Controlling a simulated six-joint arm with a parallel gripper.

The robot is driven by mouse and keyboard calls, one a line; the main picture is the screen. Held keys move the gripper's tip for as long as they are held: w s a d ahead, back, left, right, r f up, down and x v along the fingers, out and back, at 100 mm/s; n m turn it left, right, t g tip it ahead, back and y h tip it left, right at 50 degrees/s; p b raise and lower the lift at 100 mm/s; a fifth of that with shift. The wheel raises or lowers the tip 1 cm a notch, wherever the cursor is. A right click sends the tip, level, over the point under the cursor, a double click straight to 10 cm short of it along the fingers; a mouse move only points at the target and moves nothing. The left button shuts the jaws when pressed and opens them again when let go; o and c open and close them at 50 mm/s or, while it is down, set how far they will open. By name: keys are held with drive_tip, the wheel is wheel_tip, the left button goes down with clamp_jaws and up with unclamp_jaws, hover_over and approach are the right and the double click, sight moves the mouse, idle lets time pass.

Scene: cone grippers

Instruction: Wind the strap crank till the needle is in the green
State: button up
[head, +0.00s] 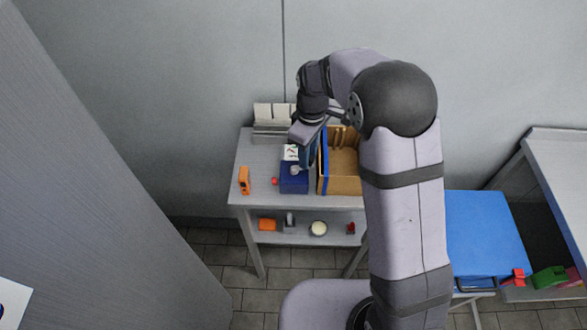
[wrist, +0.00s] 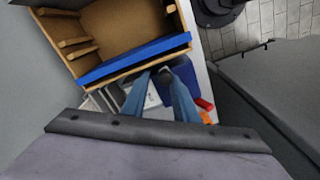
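The blue crank unit (head: 293,184) stands on the grey table, with a white gauge face (head: 291,153) at its back. The gauge is too small to read the needle. A pale round part (head: 296,170), perhaps the crank's knob, shows on the unit's top. My gripper (head: 309,158) hangs over the unit's right side, beside the cardboard box. In the wrist view, its two blue fingers (wrist: 156,78) are apart, with nothing clearly held between them. The blue unit (wrist: 158,90) shows partly behind them. Whether a fingertip touches the crank is hidden.
A red knob-like thing (head: 274,181) and an orange tool (head: 244,180) are left. White cards (head: 274,113) stand behind. The lower shelf holds several small items.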

drive_tip(key=shift+s+d+f, duration=0.4)
drive_tip(key=shift+s+d, duration=0.25)
drive_tip(key=shift+s, duration=0.2)
drive_tip(key=shift+c, duration=1.1)
drive_tip(key=shift+s+d+f, duration=0.1)
drive_tip(key=shift+s+f, duration=0.05)
drive_tip(key=shift+s, duration=0.7)
drive_tip(key=shift+o, duration=0.5)
drive_tip(key=shift+s, duration=0.55)
drive_tip(key=shift+c, duration=0.7)
drive_tip(key=shift+o, duration=0.2)
drive_tip(key=shift+w+r, duration=0.15)
drive_tip(key=shift+r, duration=0.1)
